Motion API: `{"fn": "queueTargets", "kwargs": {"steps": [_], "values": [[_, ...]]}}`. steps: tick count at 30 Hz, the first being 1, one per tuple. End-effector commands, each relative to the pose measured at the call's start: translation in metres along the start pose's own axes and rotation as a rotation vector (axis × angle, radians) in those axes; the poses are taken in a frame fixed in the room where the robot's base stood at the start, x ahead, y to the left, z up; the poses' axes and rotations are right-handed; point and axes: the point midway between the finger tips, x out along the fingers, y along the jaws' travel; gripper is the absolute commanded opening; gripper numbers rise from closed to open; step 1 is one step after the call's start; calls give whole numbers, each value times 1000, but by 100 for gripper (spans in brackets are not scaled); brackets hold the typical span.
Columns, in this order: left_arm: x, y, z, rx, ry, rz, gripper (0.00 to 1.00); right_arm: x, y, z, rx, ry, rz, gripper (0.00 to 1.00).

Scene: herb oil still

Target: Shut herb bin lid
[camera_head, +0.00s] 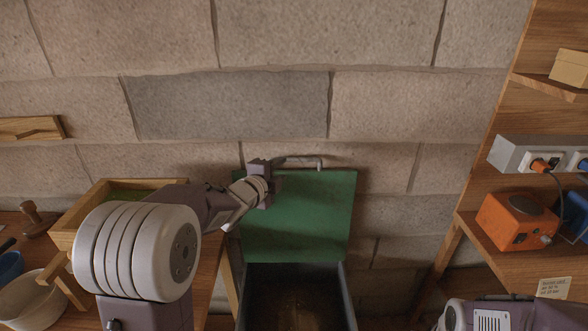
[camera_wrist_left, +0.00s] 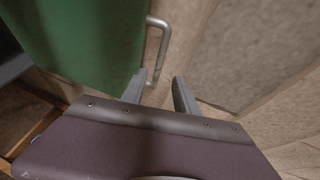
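The herb bin's green lid (camera_head: 300,225) stands raised at the back of the open bin (camera_head: 347,290), near the stone wall. A grey bar handle (camera_head: 303,159) runs along the lid's top edge. The lid (camera_wrist_left: 75,40) and handle (camera_wrist_left: 164,45) also show in the left wrist view. My left gripper (camera_head: 276,168) is at the lid's upper left, by the handle's left end. In the wrist view its fingers (camera_wrist_left: 159,85) are apart, with the handle's lower end close to the left fingertip. I cannot tell whether they touch. My right gripper is out of view.
A wooden tray (camera_head: 95,192) with green content sits on the table at left, near a pale bowl (camera_head: 35,305). At right, wooden shelving (camera_head: 500,260) holds an orange device (camera_head: 515,222) and a grey socket box (camera_head: 515,153). The bin's mouth is open.

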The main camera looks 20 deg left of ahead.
Motion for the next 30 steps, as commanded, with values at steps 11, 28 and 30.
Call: {"fn": "queueTargets", "kwargs": {"steps": [11,28,30], "values": [[31,2,2,-4,-3,2,36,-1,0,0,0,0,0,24],[91,2,3,-4,-5,1,36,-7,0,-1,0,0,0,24],[91,2,3,-4,-5,1,36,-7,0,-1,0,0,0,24]]}}
